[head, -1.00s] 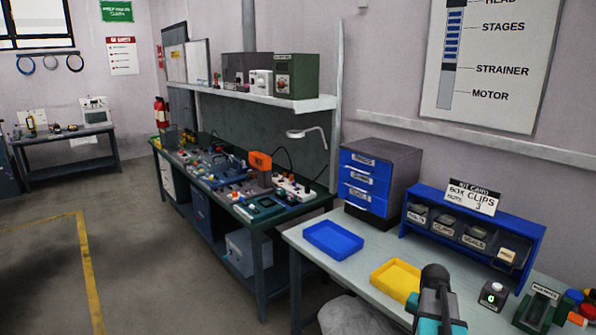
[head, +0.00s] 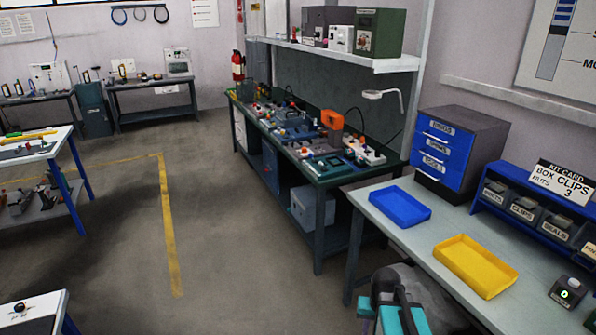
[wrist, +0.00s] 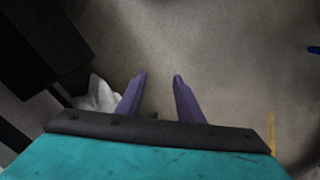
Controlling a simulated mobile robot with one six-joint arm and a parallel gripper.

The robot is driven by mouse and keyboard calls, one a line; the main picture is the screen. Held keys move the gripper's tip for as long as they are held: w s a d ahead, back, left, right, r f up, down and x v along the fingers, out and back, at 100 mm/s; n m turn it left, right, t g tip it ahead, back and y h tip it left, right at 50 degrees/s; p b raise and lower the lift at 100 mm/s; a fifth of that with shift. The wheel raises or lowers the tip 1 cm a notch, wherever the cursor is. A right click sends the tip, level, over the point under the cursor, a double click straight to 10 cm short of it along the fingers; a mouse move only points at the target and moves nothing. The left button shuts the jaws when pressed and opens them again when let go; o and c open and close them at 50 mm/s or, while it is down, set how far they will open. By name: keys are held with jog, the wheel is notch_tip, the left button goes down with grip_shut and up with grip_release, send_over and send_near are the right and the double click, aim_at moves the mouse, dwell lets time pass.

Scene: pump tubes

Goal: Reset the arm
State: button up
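My gripper (wrist: 159,84) shows in the wrist view with its two purple fingers apart. Nothing is between the fingers, and grey floor lies beyond them. In the head view, a teal and black part of my arm stands at the bottom edge, in front of the near side of the pale workbench (head: 400,222). The gripper fingers cannot be made out in the head view.
A blue tray (head: 400,207) and a yellow tray (head: 475,265) lie on the workbench. A blue drawer cabinet (head: 457,155) and a bin rack (head: 530,215) stand behind them. Open floor with a yellow line (head: 168,225) lies to the left.

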jog(key=s+a+f+n, duration=0.2)
jog(key=a, duration=0.5)
jog(key=s+f+g+b, duration=0.6)
jog(key=s+f+b, duration=0.4)
jog(key=s+f, duration=1.6)
notch_tip(320, 180, down, 2)
jog(key=shift+f, duration=0.15)
